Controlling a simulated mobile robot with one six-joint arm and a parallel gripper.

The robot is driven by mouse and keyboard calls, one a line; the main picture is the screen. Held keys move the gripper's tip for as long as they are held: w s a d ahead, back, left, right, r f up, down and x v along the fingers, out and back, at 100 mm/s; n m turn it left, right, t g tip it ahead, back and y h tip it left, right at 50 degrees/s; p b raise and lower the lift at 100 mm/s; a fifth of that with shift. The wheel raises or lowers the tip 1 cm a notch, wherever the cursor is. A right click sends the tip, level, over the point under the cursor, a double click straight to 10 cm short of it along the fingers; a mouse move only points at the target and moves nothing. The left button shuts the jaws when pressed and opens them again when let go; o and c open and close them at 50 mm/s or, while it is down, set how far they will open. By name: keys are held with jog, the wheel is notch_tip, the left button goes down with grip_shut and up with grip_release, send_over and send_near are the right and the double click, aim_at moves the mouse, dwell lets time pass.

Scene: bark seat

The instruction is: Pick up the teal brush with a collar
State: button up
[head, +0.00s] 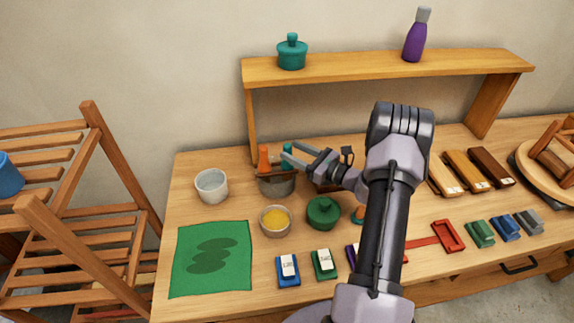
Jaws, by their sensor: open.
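A grey pot (277,186) stands toward the back of the table. An orange upright handle (264,158) and a teal upright handle (287,149) rise from it. The teal one is probably the teal brush. Most of it is hidden by the pot and my gripper, and I cannot make out a collar. My gripper (287,154) is open and points left, with its fingertips at the teal handle. I cannot tell whether they are around it or in front of it.
A wooden shelf (390,68) spans behind. A green sheet (211,259) lies front left. Small blocks line the front.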

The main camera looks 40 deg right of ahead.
jog(key=x, duration=0.3)
jog(key=b+x, duration=0.1)
jog(key=x, duration=0.1)
jog(key=shift+w+a, duration=0.2)
jog(key=shift+a, duration=0.2)
jog(key=shift+r, duration=0.1)
grip_shut()
